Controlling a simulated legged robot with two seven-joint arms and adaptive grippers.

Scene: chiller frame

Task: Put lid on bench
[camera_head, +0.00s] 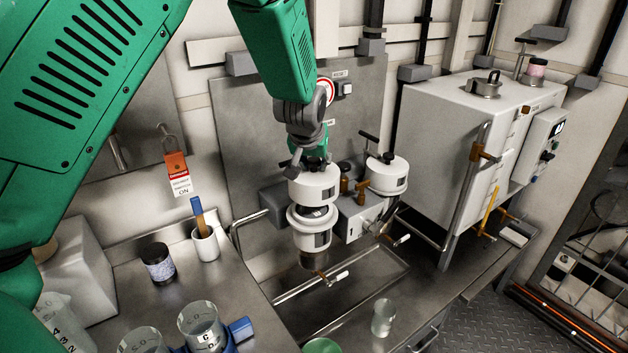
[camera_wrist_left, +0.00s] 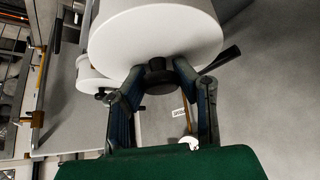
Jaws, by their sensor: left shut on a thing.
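My left gripper (camera_head: 308,158) points down and is shut on the dark knob of a white round lid (camera_head: 313,187). In the left wrist view, the fingers (camera_wrist_left: 157,85) close around the black knob under the white lid (camera_wrist_left: 140,30). The lid is just above a white round vessel (camera_head: 311,238), and a dark gap shows between them. I cannot tell whether they touch anywhere. The steel bench (camera_head: 215,310) runs along the left and front. My right gripper is not in view.
A second white lidded vessel (camera_head: 387,177) stands close to the right. A dark jar (camera_head: 158,263), a white cup (camera_head: 205,245) and glass beakers (camera_head: 201,325) stand on the left bench. A small glass (camera_head: 383,317) stands at front right.

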